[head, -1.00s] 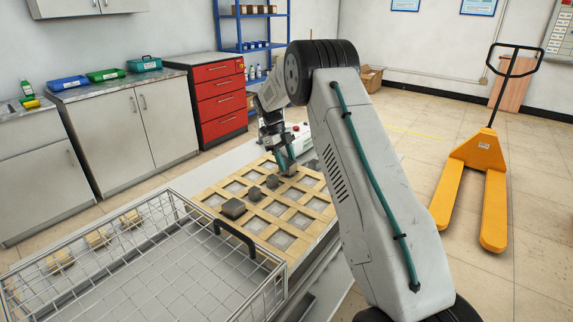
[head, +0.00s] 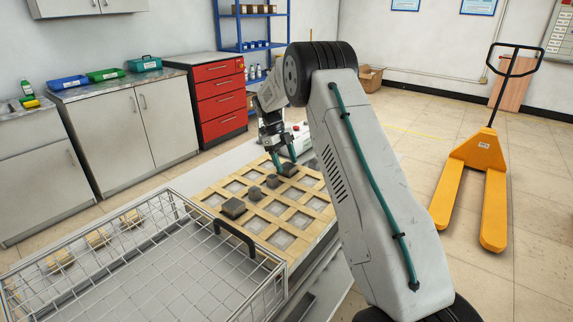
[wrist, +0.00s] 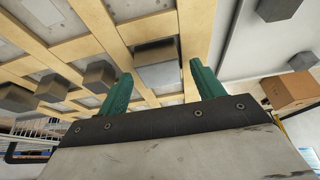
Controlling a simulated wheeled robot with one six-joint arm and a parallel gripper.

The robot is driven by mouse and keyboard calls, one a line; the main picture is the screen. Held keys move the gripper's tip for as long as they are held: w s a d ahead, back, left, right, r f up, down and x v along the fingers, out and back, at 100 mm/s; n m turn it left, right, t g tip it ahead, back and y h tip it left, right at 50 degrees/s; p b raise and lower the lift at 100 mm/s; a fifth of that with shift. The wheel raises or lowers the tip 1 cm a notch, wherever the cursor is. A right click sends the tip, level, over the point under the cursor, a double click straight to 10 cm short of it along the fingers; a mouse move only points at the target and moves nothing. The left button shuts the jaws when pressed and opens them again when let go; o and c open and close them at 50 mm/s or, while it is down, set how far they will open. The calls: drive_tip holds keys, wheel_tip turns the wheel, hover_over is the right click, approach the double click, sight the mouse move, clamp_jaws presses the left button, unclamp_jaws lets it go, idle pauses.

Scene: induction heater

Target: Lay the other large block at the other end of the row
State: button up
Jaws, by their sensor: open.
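A row of dark grey blocks lies on a wooden grid board (head: 290,232). A large block (head: 232,208) is at its near end, then two small blocks (head: 254,193) (head: 272,181). Another large block (head: 289,170) sits at the far end, below my gripper (head: 283,158). In the wrist view my gripper (wrist: 160,71) has its green fingers spread apart, with that far large block (wrist: 158,64) seen between the tips and resting on the board. The small blocks (wrist: 98,76) (wrist: 52,88) and the near large block (wrist: 17,97) line up to its left.
A wire basket (head: 262,262) with a dark handle stands in front of the board. More grey blocks (wrist: 277,9) (wrist: 302,61) lie on a pale surface beyond the board, at right in the wrist view. A cardboard box (wrist: 290,90) is at the right edge. A yellow pallet truck (head: 468,160) stands on the floor.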

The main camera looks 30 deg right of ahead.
drive_tip(key=v, duration=1)
drive_tip(key=s+a+r+n+t, duration=0.1)
drive_tip(key=s+a+r+n, duration=0.45)
drive_tip(key=s+r, duration=0.2)
drive_tip(key=s+a+r+n+t, duration=0.1)
drive_tip(key=s+a+r+n, duration=0.3)
drive_tip(key=s+r+n, duration=0.3)
drive_tip(key=s+a+r+n+t, duration=0.1)
drive_tip(key=s+a+n, duration=0.25)
drive_tip(key=s, duration=0.45)
drive_tip(key=s+a+n+t+y, duration=0.1)
drive_tip(key=s+a+n, duration=0.1)
drive_tip(key=s+n, duration=0.45)
drive_tip(key=s+a+r+n+t, duration=0.1)
drive_tip(key=s+a+n, duration=0.15)
drive_tip(key=s, duration=0.65)
drive_tip(key=s+a+f+n, duration=0.3)
drive_tip(key=s+f+n, duration=0.4)
drive_tip(key=s, duration=0.4)
drive_tip(key=shift+s+t+y, duration=0.25)
drive_tip(key=shift+t+y, duration=0.05)
drive_tip(key=shift+t, duration=0.1)
